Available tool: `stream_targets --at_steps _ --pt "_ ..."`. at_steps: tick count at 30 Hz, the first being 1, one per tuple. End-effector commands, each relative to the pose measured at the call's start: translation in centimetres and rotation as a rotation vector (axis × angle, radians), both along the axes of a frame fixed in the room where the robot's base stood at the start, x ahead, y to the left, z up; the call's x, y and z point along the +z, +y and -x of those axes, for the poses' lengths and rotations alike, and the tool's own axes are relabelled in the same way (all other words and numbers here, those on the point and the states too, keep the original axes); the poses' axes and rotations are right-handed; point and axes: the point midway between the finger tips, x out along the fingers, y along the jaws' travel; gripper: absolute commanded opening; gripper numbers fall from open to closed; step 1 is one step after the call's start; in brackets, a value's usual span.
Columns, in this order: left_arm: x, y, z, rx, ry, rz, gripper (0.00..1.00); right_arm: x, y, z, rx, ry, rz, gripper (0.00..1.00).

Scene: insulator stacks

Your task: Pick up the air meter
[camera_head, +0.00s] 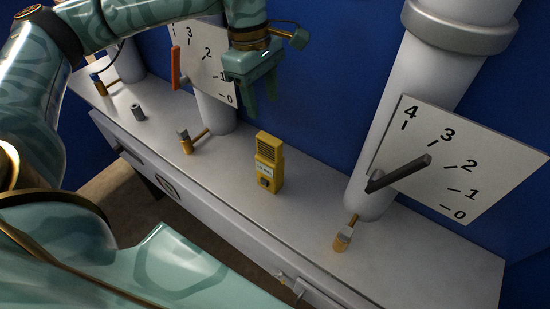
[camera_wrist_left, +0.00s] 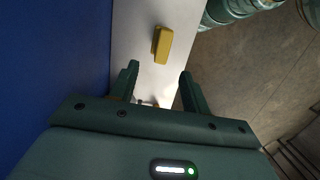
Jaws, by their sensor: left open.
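The air meter (camera_head: 268,163) is a yellow handheld box with a dark slotted grille at its top and a small dark patch low on its front. It stands upright on the grey counter, between two white columns. My left gripper (camera_head: 260,98) is open and empty, above the counter and up and slightly left of the meter in the head view, apart from it. In the left wrist view the yellow air meter (camera_wrist_left: 163,44) lies beyond my left gripper's open fingers (camera_wrist_left: 158,84), roughly centred between them. My right gripper is not in view.
The counter (camera_head: 440,268) carries several brass-and-grey valves (camera_head: 342,238) and a small dark cylinder (camera_head: 137,112). A white dial panel (camera_head: 480,190) with a dark lever stands at right. Another dial panel (camera_head: 190,55) with an orange lever is behind my left arm. A blue wall (camera_head: 320,95) closes the back.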

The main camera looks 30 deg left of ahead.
Motion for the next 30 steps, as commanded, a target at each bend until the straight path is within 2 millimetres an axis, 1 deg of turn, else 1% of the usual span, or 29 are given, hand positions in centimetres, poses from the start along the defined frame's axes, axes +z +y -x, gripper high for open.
stream_targets --at_steps 1,3,6,9,14,17,21,24,30 --pt "-1.5 -0.2 0.1 -0.001 0.007 -0.001 0.47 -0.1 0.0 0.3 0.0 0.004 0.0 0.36" --pt "-3.2 -0.5 0.1 -0.002 0.006 0.001 0.47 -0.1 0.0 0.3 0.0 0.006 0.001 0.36" --pt "-5.3 -0.9 0.2 -0.002 0.004 0.002 0.47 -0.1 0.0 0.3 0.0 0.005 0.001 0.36" --pt "-6.7 -1.1 0.1 0.0 0.002 0.002 0.47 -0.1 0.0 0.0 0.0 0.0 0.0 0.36" --pt "-7.9 -1.3 0.2 0.001 0.001 0.003 0.47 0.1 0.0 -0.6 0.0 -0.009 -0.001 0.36" --pt "-9.2 -1.6 0.5 0.0 0.004 0.003 0.47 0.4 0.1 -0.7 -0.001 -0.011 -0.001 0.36" --pt "-11.5 -2.1 0.6 0.001 0.003 0.003 0.47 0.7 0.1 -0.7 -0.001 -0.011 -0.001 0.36" --pt "-12.4 -2.2 0.6 0.001 0.0 0.003 0.47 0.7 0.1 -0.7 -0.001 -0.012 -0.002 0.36" --pt "-12.7 -2.2 0.6 0.002 0.0 0.003 0.47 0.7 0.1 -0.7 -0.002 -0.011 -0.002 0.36"
